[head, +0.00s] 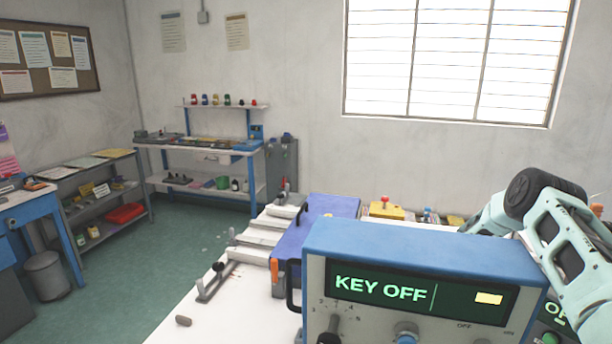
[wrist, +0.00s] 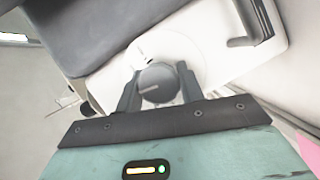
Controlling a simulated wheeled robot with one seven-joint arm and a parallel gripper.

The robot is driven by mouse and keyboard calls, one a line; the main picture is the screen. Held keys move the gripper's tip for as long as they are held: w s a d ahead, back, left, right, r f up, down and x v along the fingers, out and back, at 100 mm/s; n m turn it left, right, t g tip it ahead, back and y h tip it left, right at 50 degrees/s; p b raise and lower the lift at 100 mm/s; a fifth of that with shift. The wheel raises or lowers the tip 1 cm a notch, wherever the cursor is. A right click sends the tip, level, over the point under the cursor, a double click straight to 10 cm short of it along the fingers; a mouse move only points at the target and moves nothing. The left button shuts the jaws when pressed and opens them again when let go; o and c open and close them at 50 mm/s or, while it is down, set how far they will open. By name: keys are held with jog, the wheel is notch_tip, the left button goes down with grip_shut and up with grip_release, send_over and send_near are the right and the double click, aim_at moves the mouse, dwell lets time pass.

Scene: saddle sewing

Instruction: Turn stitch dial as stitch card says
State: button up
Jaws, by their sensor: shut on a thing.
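In the wrist view my gripper (wrist: 158,80) is shut on a dark round dial (wrist: 157,90), one finger on each side. The dial has a pale pointer line across its face. It sits on a white round plate (wrist: 195,58) on a pale machine body. Marks on the plate are too small to read. In the head view my gripper is out of sight; my arm is at the right, beyond the blue control box. I cannot make out a stitch card that I can read.
The blue control box (head: 420,240) fills the front of the head view; its screen (head: 385,290) reads "KEY OFF". A lever handle (wrist: 250,40) stands near the dial. A white bench (head: 225,310) with clamps lies left of the box. Open floor (head: 160,250) lies further left.

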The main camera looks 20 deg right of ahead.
jog(key=shift+s+d+n, duration=0.2)
jog(key=shift+n, duration=0.1)
jog(key=shift+g, duration=0.3)
jog(key=shift+o, duration=0.2)
jog(key=shift+s+d+f+n+b, duration=0.1)
jog(key=shift+f+n+b, duration=0.1)
jog(key=shift+n+b, duration=0.4)
jog(key=shift+s+d+r+n+g+h, duration=0.1)
jog(key=shift+n+g+h, duration=0.15)
jog(key=shift+n, duration=0.2)
jog(key=shift+s+d+r+n+g+h, duration=0.1)
jog(key=shift+n+g+h, duration=0.05)
jog(key=shift+n+g, duration=0.25)
jog(key=shift+w, duration=0.1)
jog(key=o, duration=1)
jog(key=shift+a, duration=0.1)
jog(key=shift+a+f, duration=0.1)
jog(key=shift+f, duration=0.05)
